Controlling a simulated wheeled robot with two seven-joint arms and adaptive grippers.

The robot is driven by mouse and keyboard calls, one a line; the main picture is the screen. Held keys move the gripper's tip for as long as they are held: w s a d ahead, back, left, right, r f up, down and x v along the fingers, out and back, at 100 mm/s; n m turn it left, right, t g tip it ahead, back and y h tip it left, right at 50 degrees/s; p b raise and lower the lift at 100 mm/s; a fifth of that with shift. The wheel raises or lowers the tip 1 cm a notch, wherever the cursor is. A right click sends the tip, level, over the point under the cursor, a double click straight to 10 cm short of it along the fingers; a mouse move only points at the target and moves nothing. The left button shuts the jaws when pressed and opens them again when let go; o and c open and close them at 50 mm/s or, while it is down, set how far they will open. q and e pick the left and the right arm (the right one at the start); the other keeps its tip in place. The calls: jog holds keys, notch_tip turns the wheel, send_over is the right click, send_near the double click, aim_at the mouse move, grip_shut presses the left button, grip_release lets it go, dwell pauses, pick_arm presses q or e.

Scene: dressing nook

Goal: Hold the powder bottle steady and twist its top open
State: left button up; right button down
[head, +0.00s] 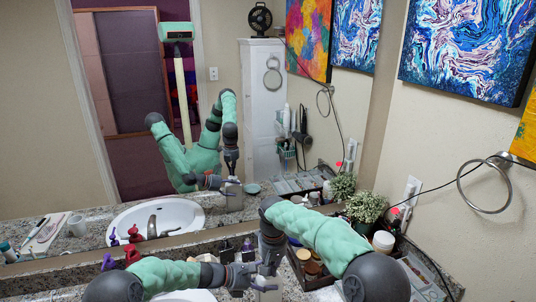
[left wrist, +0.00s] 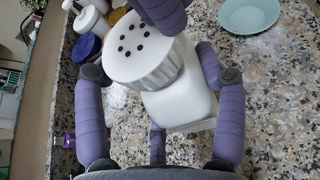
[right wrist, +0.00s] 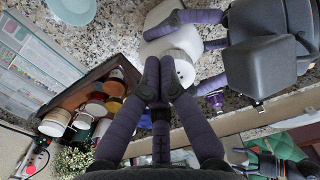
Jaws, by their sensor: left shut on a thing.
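The powder bottle (left wrist: 180,100) is white, with a ribbed white top (left wrist: 140,62) dotted with black holes. In the left wrist view it is tilted. My left gripper (left wrist: 160,95) has its purple fingers around the bottle's body and is shut on it. The bottle also shows low in the head view (head: 266,285), partly covered by my grippers. My right gripper (right wrist: 158,75) has its fingertips drawn together beside the top, which shows partly behind them in the right wrist view (right wrist: 181,70). Whether its fingers touch the top is unclear.
A pale teal dish (left wrist: 249,14) lies on the speckled counter (left wrist: 275,75). A dark tray (right wrist: 75,98) with several jars stands near my right gripper, with a potted plant (head: 366,206) behind. The sink (head: 185,296) is at the lower left, below the wall mirror.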

jog(key=shift+s+d+f, duration=0.15)
jog(key=shift+f, duration=0.25)
jog(key=shift+s+d+f, duration=0.1)
jog(key=shift+d+f, duration=0.05)
jog(key=shift+f, duration=0.25)
notch_tip(320, 180, up, 7)
dwell(0.4)
notch_tip(320, 180, down, 6)
jog(key=s, duration=0.1)
jog(key=shift+a+f, duration=0.25)
jog(key=shift+a, duration=0.15)
dwell(0.7)
jog(key=shift+r, duration=0.15)
